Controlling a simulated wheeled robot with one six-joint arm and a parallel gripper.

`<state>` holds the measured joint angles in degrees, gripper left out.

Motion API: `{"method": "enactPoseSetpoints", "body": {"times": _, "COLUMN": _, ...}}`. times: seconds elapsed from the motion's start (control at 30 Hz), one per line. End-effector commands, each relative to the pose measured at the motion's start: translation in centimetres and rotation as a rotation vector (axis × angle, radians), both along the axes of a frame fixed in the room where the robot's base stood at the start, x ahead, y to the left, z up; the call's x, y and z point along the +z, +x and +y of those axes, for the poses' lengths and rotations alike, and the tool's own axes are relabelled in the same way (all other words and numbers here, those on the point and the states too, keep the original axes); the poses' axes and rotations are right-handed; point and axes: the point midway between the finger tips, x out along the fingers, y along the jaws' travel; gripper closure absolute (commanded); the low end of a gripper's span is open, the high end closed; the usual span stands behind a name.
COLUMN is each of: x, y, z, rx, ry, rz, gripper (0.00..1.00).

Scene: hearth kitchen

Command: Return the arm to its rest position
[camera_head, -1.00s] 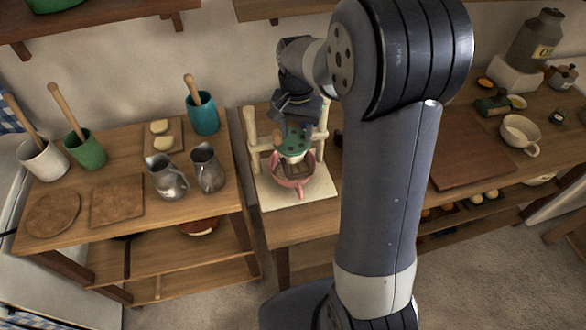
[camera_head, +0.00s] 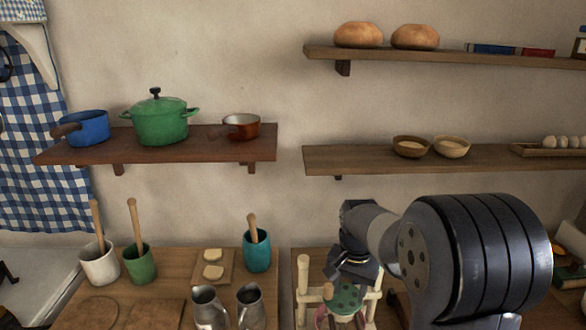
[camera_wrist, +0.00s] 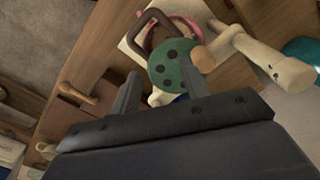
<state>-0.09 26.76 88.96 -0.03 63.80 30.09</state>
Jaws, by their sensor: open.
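My gripper (camera_wrist: 160,88) is open, its two fingers apart with nothing held between them. In the head view my gripper (camera_head: 352,268) hangs at the end of my arm, low and right of centre, above a cream wooden frame (camera_head: 302,292). A green disc with dark spots (camera_head: 346,299) is just below it; in the wrist view this disc (camera_wrist: 172,66) lies beyond the fingertips. A pink vessel (camera_wrist: 186,24) and a dark brown loop (camera_wrist: 140,28) show beside the disc. I cannot tell whether the fingers touch anything.
A wooden counter at lower left holds two metal jugs (camera_head: 209,306) (camera_head: 250,306), a teal pot (camera_head: 257,256), a green pot (camera_head: 139,262) and a white pot (camera_head: 98,264). Wall shelves (camera_head: 160,149) (camera_head: 470,157) carry cookware and bowls. The wall between them is clear.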

Motion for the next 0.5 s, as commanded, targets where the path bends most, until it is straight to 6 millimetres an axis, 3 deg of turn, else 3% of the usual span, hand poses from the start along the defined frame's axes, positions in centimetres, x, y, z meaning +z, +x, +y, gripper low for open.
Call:
{"method": "enactPoseSetpoints", "body": {"times": 0.03, "x": -1.3, "y": 0.0, "z": 0.0, "rx": 0.0, "ry": 0.0, "rz": 0.002, "gripper": 0.56}}
{"method": "enactPoseSetpoints", "body": {"times": 0.2, "x": -3.4, "y": 0.0, "z": 0.0, "rx": 0.0, "ry": 0.0, "rz": 0.001, "gripper": 0.56}}
{"method": "enactPoseSetpoints", "body": {"times": 0.5, "x": -5.3, "y": 0.0, "z": 0.0, "rx": 0.0, "ry": 0.0, "rz": 0.0, "gripper": 0.56}}
